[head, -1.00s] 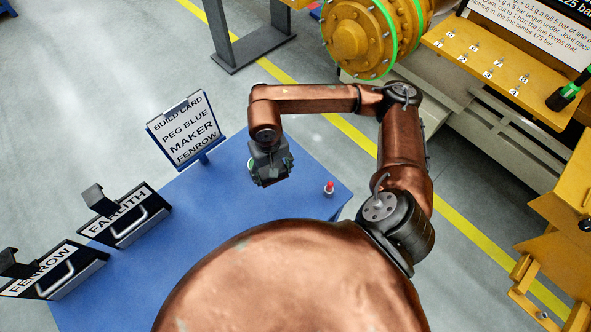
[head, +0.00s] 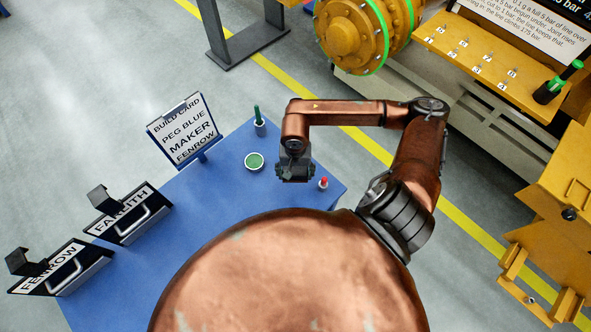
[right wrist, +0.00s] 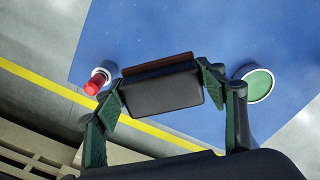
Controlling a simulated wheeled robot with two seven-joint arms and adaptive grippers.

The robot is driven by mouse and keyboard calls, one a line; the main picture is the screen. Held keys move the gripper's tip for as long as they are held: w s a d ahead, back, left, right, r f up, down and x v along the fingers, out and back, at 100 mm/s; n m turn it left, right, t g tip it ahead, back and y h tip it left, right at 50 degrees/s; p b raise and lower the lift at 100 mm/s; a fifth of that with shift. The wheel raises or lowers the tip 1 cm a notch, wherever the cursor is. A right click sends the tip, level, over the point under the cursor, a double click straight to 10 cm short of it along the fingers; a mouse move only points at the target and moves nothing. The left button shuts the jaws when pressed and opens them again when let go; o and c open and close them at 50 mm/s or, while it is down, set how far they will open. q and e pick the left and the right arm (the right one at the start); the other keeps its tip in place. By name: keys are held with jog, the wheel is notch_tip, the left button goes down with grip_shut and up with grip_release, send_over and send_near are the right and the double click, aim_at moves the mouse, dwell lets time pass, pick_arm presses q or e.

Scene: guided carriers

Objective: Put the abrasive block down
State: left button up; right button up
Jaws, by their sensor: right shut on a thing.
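My right gripper (head: 295,174) is over the right part of the blue table (head: 215,215). In the right wrist view its two fingers are shut on the abrasive block (right wrist: 160,92), a dark grey block with a brown strip along its far edge. Blue table surface shows beyond the block in that view. I cannot tell whether the block touches the table. In the head view the block is hard to tell from the dark gripper. My left gripper is not in view.
A red-topped peg (head: 323,183) stands just right of the gripper. A green round dish (head: 254,161) and a green-handled holder (head: 260,124) are left of it. The build card (head: 184,131) and two labelled cases, FARLITH (head: 128,214) and FENROW (head: 58,268), stand farther left.

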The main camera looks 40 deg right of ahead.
jog(key=w+d+f, duration=0.1)
jog(key=f, duration=0.1)
jog(key=w+d+f, duration=0.1)
jog(key=f, duration=0.1)
jog(key=w+d+f+p, duration=0.1)
jog(key=w+f, duration=0.1)
jog(key=shift+d, duration=0.15)
notch_tip(320, 180, down, 3)
jog(key=shift+w+p, duration=0.1)
jog(key=shift+p, duration=0.45)
jog(key=shift+f, duration=0.1)
jog(key=shift+f, duration=0.1)
jog(key=shift+f+b, duration=0.1)
jog(key=shift+b, duration=0.2)
jog(key=o, duration=1)
